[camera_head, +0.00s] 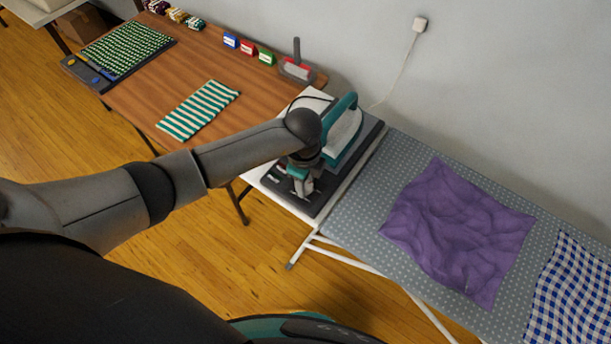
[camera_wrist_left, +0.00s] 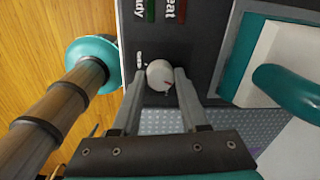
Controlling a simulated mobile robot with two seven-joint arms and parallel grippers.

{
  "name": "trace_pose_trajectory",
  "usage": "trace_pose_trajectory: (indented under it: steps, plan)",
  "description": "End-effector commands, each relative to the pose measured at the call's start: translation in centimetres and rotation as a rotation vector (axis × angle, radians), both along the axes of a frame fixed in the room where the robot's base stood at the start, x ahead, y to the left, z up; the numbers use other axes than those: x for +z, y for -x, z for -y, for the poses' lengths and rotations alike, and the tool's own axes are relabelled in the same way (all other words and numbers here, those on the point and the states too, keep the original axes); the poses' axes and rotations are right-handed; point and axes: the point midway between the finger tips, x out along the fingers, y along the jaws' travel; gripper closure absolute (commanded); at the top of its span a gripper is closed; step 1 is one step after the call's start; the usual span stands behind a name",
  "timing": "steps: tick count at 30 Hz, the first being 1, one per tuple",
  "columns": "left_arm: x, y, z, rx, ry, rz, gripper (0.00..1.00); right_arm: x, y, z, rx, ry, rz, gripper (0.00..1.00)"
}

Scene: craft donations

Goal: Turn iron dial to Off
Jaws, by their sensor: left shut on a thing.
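The iron station (camera_head: 315,203) is a dark base at the left end of the ironing board. A white and teal iron (camera_head: 345,125) rests on it, and the iron's teal handle also shows in the left wrist view (camera_wrist_left: 285,85). The round pale dial (camera_wrist_left: 159,74) sits on the station's dark panel, with a small red mark on it. My left gripper (camera_wrist_left: 158,82) is shut on the dial, one finger on each side. In the head view my left gripper (camera_head: 303,186) reaches down to the station's front, hiding the dial. My right gripper is out of view.
A purple crumpled cloth (camera_head: 455,230) and a blue checked cloth (camera_head: 575,290) lie on the dotted ironing board (camera_head: 350,220). A wooden table (camera_head: 150,95) on the left holds a striped cloth (camera_head: 200,109) and small coloured boxes. A cord runs to the wall plug (camera_head: 420,24).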

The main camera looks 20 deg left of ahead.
Motion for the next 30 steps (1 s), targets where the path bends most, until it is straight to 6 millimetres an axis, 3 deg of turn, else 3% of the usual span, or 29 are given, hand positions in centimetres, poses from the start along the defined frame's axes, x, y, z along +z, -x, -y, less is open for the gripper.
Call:
trace_pose_trajectory:
  steps: [15,30]
  plan:
    - [0.2,0.0,0.1,0.372,0.001,0.001,1.00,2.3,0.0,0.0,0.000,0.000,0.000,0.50]
    - [0.1,-0.1,0.1,0.458,0.000,0.002,1.00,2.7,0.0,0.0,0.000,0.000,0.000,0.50]
